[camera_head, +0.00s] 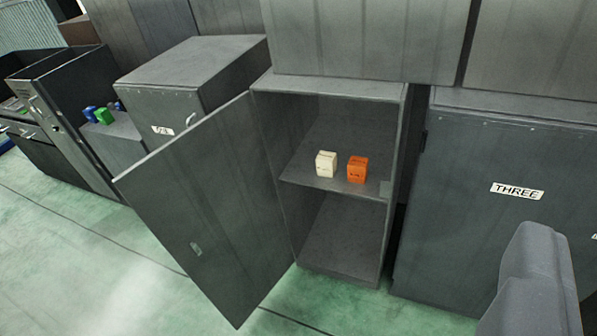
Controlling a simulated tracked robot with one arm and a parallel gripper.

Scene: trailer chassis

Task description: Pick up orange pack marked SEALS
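The orange pack (357,169) is a small box on the middle shelf of an open grey cabinet (340,262). It has dark marking on its front, too small to read. A similar cream pack (326,164) stands just to its left, with a small gap between them. A grey rounded part (535,285) at the lower right looks like part of my gripper. It is well in front of the cabinet and apart from the packs. Its fingertips and opening cannot be made out.
The cabinet door (215,215) swings out to the left and forward. A closed cabinet labelled THREE (480,240) stands to the right. Blue and green items (104,116) sit farther left. Upper grey units (365,40) hang above. The green floor (90,270) in front is clear.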

